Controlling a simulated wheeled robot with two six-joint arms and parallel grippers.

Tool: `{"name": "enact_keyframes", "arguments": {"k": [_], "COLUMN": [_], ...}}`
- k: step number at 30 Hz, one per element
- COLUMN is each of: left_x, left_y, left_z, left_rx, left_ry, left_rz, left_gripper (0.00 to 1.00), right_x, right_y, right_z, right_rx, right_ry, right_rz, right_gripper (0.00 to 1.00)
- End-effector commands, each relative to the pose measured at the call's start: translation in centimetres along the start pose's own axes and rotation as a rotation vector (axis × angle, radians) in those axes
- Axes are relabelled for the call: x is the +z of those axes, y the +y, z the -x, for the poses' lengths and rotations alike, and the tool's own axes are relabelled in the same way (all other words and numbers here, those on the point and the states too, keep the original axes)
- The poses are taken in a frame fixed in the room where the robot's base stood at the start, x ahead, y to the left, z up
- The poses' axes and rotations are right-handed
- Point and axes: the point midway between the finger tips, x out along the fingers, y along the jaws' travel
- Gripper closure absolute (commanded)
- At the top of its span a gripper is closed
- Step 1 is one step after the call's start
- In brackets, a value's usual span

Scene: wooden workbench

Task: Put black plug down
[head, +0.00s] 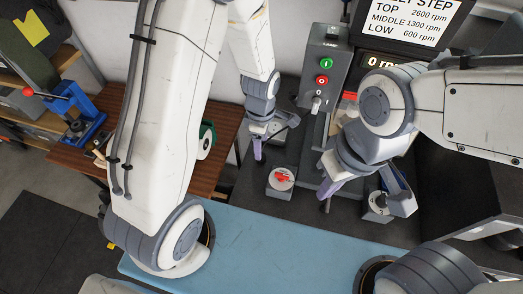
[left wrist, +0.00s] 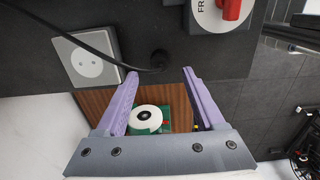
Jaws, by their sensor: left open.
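My left gripper (head: 258,150) is beside the grey machine post. In the left wrist view its two purple fingers (left wrist: 160,75) are spread apart. A small dark shape, probably the black plug (left wrist: 158,59), shows just beyond the fingertips against a dark surface; it is hard to make out and I cannot tell whether it touches anything. A black cable (left wrist: 70,36) runs to it from the left. A white wall socket (left wrist: 87,64) in a grey box is to its left. My right gripper (head: 328,188) has a purple finger pointing down; its opening is not clear.
A red rotary switch (head: 282,179) on a grey box stands near my left gripper; it also shows in the left wrist view (left wrist: 231,9). A control box (head: 322,68) with green and red buttons stands behind. The blue mat (head: 270,240) is clear.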

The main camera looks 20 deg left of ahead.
Motion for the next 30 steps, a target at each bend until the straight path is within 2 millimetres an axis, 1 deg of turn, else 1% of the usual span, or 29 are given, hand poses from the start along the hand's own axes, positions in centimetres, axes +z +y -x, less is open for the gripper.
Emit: {"name": "enact_keyframes", "arguments": {"k": [3,8,25,28,30], "left_x": [0.0,0.0,0.0,-0.2,-0.6], "left_y": [0.1,0.0,0.0,-0.1,-0.1], "left_z": [1.5,2.7,2.9,3.2,3.7], "left_rx": [0.003,0.002,0.0,0.006,0.018], "left_ry": [-0.001,0.0,0.0,-0.001,-0.002], "left_rz": [0.0,0.0,-0.001,-0.036,-0.104], "left_gripper": [0.3,0.3,0.3,0.3,0.3], "right_x": [0.0,0.0,0.0,0.0,0.0], "right_y": [0.0,0.0,0.0,0.0,0.0], "right_z": [-0.4,-0.6,-0.5,-0.5,-0.5], "right_rx": [0.0,0.0,0.0,0.0,0.0], "right_ry": [0.0,0.0,0.0,0.0,0.0], "right_rz": [-0.001,-0.001,-0.001,-0.001,-0.001], "right_gripper": [1.0,1.0,1.0,1.0,1.0]}}
